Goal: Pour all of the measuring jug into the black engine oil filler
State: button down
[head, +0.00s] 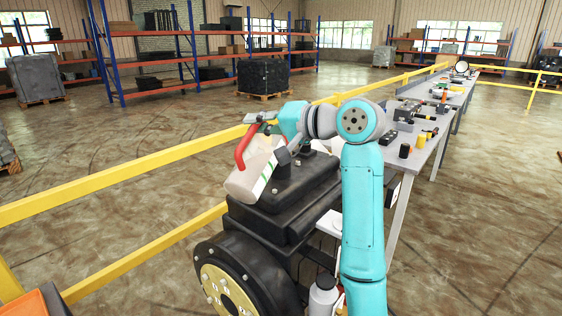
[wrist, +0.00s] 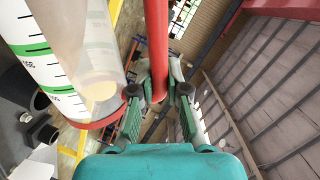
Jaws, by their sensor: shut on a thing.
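The measuring jug (head: 250,178) is pale and see-through with green bands and a red handle (head: 243,148). It is tilted in the air over the left side of the black engine (head: 300,205). In the wrist view the jug (wrist: 45,60) shows its scale, a red ring at one end and a pale yellow patch inside. My gripper (wrist: 158,95) is shut on the red handle. A small black upright part (head: 283,168) stands on the engine top beside the jug; I cannot tell whether it is the oil filler. No falling stream shows.
A yellow rail (head: 130,178) runs behind the engine. A long table (head: 425,150) with tools and small parts stretches away at the right. A grey bottle (head: 322,295) stands low in front. Shelving is far back.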

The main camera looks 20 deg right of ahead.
jog(key=shift+w+d+r+m+g+p, duration=0.3)
jog(key=shift+w+d+r+m+p, duration=0.2)
jog(key=shift+w+r+m+p, duration=0.15)
dwell(4.2)
jog(key=shift+w+d+r+m+p, duration=0.3)
jog(key=shift+w+d+m+p, duration=0.15)
jog(key=shift+w+d, duration=0.25)
dwell(2.4)
